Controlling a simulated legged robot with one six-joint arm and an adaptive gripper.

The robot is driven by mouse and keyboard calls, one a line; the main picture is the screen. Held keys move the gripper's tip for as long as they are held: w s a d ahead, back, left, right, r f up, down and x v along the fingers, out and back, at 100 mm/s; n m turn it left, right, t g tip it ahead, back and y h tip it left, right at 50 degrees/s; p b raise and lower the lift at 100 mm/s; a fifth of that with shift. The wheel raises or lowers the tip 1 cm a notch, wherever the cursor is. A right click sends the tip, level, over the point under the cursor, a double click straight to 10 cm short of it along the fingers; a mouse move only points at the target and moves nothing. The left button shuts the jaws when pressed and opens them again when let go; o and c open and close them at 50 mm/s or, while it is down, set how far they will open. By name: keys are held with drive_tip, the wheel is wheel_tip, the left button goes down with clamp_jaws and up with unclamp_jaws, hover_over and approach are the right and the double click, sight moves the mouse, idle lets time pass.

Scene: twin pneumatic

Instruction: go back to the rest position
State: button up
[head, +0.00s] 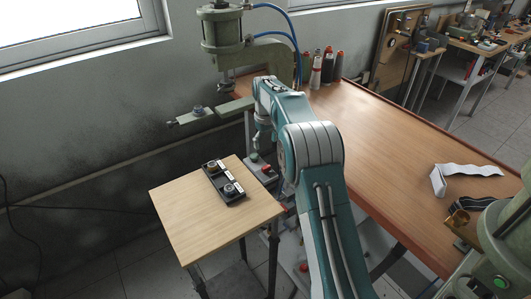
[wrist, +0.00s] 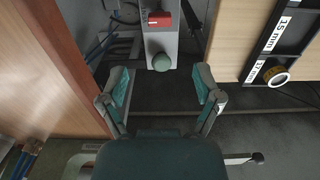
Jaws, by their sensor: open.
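My gripper (wrist: 163,88) is open in the wrist view, its two teal-padded fingers wide apart with nothing between them. A grey bar with a round green knob (wrist: 160,62) shows beyond the fingertips; I cannot tell how far away it is. In the head view my gripper (head: 262,140) hangs from my teal and white arm, to the right of the small wooden table (head: 180,218). Its fingers are too small there to make out.
A black labelled tray (head: 238,198) with round parts lies on the small table; it also shows in the wrist view (wrist: 273,38). A green press (head: 222,32) stands behind my gripper. The long workbench (head: 375,135) is right of my arm, mostly clear, with a white strip (head: 440,182).

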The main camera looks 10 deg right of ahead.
drive_tip(key=shift+r, duration=0.35)
drive_tip(key=s+r+m+t, duration=0.2)
drive_tip(key=s+r+t, duration=0.1)
drive_tip(key=s+r, duration=1.5)
drive_tip(key=s+f+m+t, duration=0.2)
drive_tip(key=s+f, duration=0.1)
drive_tip(key=s, duration=2.2)
drive_tip(key=shift+s+m+t, duration=0.15)
drive_tip(key=shift+m+t, duration=0.15)
